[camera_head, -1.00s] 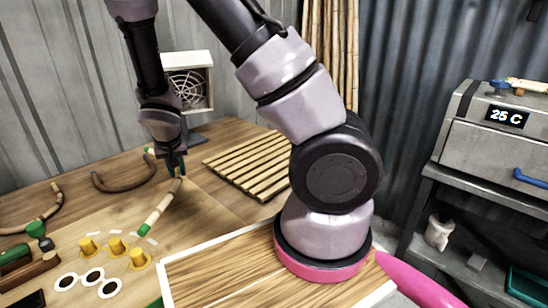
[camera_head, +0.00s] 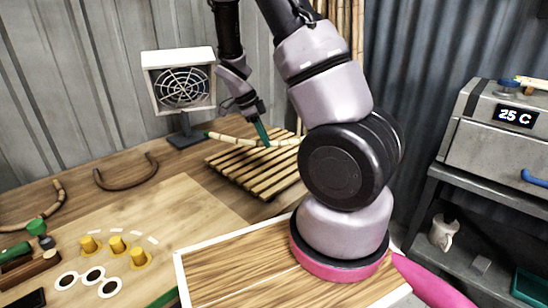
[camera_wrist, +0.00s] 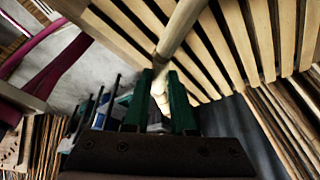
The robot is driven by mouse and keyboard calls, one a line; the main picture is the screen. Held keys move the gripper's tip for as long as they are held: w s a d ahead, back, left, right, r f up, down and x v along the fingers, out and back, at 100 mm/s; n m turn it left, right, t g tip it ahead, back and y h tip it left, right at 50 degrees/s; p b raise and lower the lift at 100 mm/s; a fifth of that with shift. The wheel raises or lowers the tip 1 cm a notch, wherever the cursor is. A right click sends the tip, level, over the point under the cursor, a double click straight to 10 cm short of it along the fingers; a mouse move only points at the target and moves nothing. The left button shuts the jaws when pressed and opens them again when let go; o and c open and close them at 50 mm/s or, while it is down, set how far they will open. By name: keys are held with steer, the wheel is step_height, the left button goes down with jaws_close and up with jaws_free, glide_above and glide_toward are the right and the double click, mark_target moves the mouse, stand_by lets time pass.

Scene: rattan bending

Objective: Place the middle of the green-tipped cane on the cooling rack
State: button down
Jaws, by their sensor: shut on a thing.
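The green-tipped cane (camera_head: 228,137) is a pale, jointed stick with its green end at the left. It lies across the far part of the cooling rack (camera_head: 232,172), a slatted wooden rack on the table. My gripper (camera_head: 263,138) is shut on the cane near its middle, above the slats. In the wrist view, the green fingers of my gripper (camera_wrist: 160,100) close around the cane (camera_wrist: 176,35), with the rack slats (camera_wrist: 118,38) behind. I cannot tell whether the cane touches the slats. My arm hides part of the rack's right side.
A curved brown cane (camera_head: 126,182) lies to the left. A bending board with yellow pegs (camera_head: 117,244) is in front left. An oven reading 25 C (camera_head: 490,150) stands at the right.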

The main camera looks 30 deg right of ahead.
mark_target(270, 172)
step_height(270, 172, down, 10)
steer(key=shift+r, duration=0.25)
steer(key=shift+f, duration=0.1)
steer(key=c, duration=0.7)
jaws_free()
steer(key=shift+c, duration=0.2)
